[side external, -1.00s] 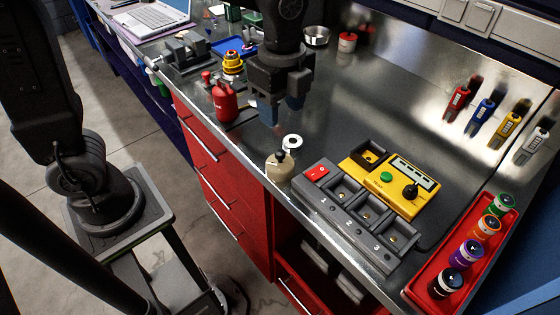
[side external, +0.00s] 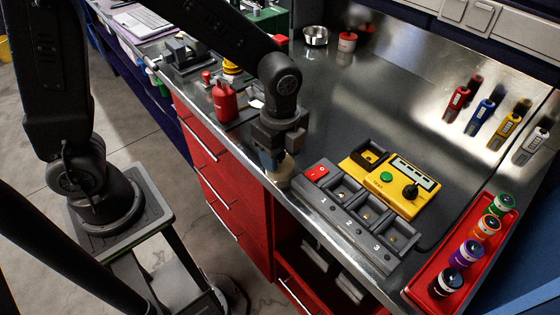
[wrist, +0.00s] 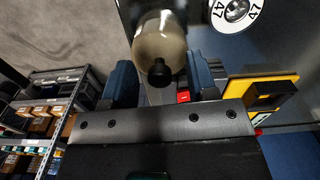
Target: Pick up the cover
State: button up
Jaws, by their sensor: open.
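The cover (side external: 279,176) looks like a beige dome with a black knob. It stands near the bench's front edge, left of the grey numbered rack. My gripper (side external: 272,157) is right above it and hides its top in the side view. In the wrist view, the cover (wrist: 160,42) and its black knob lie between the two blue fingers of my open gripper (wrist: 159,65). A gap shows between the fingers and the dome; contact lower down cannot be told.
A white disc marked 47 (wrist: 236,12) lies close beside the cover. The grey rack (side external: 345,213) and yellow tester (side external: 404,186) stand to the right. A red bottle (side external: 225,103) stands behind left. A red tray (side external: 415,291) holds several coloured canisters at far right.

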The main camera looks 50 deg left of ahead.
jog(key=shift+c, duration=0.5)
grip_shut()
jog(key=shift+r, duration=0.1)
